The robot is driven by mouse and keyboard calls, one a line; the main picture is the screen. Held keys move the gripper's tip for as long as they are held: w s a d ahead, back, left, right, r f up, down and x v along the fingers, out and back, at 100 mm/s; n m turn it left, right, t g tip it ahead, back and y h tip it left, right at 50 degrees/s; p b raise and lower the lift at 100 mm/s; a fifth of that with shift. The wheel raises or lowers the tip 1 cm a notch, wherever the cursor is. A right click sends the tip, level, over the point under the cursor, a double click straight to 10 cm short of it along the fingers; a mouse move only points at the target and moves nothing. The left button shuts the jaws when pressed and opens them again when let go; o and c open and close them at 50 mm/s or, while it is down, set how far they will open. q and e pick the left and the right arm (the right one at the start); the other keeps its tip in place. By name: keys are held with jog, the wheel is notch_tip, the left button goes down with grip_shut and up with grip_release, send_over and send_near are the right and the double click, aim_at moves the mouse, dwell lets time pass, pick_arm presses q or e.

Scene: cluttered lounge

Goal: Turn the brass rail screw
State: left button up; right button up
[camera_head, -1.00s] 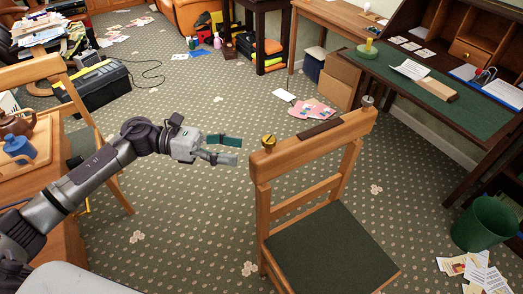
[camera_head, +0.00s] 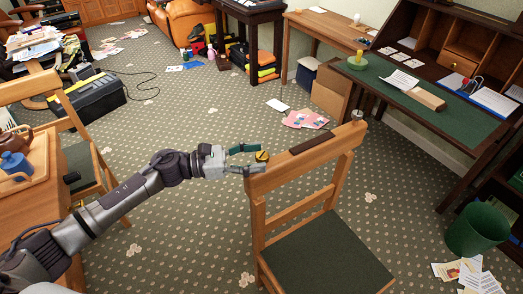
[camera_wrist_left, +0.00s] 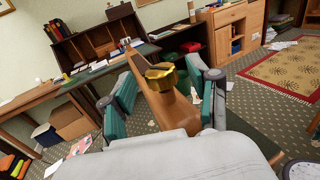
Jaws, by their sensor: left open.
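The brass rail screw (camera_head: 262,156) stands on the left end of the top rail (camera_head: 290,156) of a wooden chair with a dark green seat (camera_head: 325,252). In the left wrist view the screw (camera_wrist_left: 161,76) is a gold knob with a slotted top, in the middle between the fingers. My left gripper (camera_head: 259,158) is open, with its green-padded fingers reaching around the screw, one on each side. In the left wrist view a gap shows between each finger and the screw. My right gripper is in neither view.
A grey metal knob (camera_head: 358,114) stands on the rail's right end, and a dark strip (camera_head: 310,141) lies between. A desk (camera_head: 450,115) stands at the right, a green bin (camera_head: 477,228) below it. A wooden table (camera_head: 40,205) with a teapot is at the left.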

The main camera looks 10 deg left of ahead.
pick_arm(q)
jog(key=shift+x, duration=0.9)
jog(key=shift+c, duration=0.2)
grip_shut()
